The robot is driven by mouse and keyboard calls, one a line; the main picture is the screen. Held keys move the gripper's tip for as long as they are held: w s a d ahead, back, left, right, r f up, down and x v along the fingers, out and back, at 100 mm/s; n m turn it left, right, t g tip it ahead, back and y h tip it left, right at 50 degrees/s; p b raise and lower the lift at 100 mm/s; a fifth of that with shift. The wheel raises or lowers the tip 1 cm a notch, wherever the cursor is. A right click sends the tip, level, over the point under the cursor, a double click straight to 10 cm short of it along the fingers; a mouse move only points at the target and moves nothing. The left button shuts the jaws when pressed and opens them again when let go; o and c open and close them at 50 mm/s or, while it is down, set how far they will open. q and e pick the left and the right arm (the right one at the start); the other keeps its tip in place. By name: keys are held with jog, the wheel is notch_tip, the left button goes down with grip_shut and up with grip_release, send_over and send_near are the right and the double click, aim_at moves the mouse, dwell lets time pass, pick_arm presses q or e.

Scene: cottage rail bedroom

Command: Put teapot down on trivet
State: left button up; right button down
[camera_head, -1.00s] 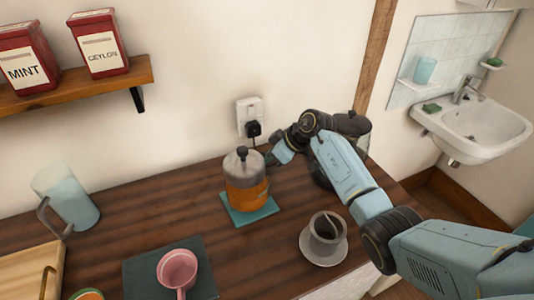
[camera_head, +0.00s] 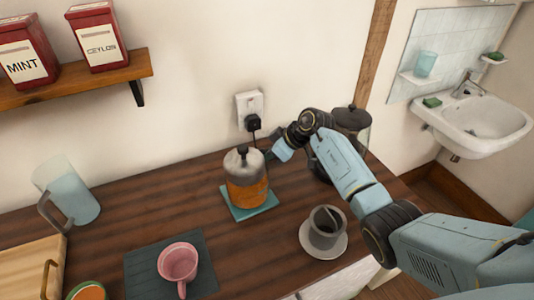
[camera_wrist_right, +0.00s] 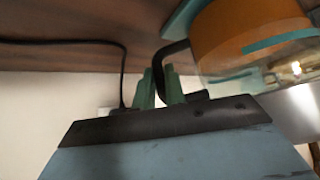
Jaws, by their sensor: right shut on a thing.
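The teapot (camera_head: 246,190), clear and grey above with an orange lower part and a dark knob on its lid, stands upright over the teal trivet (camera_head: 264,209). Its base appears to rest on the trivet; in the wrist view the trivet (camera_wrist_right: 182,20) lies right against the teapot's base. My right gripper (camera_wrist_right: 162,88) is shut on the teapot's black handle (camera_wrist_right: 166,55), on the wall side of the pot. In the head view the gripper tips are mostly hidden behind my wrist and the teapot. My left gripper is not in view.
A cup on a saucer (camera_head: 312,252) stands right of the trivet, below my forearm. A pink cup (camera_head: 177,262) on a dark mat (camera_head: 135,270) is front left. A glass pitcher (camera_head: 70,190) stands far left. A dark-lidded jar (camera_head: 352,120) is behind my arm. A plug (camera_head: 253,122) and cord hang behind.

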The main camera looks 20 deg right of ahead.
dwell(0.3)
jog(key=c, duration=1.4)
grip_release()
jog(key=shift+f, duration=0.1)
jog(key=shift+o, duration=0.2)
jog(key=shift+f, duration=0.15)
jog(key=p+v, duration=0.2)
jog(key=v, duration=1.1)
jog(key=shift+r, duration=0.3)
jog(key=shift+s+d+f, duration=0.1)
jog(key=shift+s, duration=0.05)
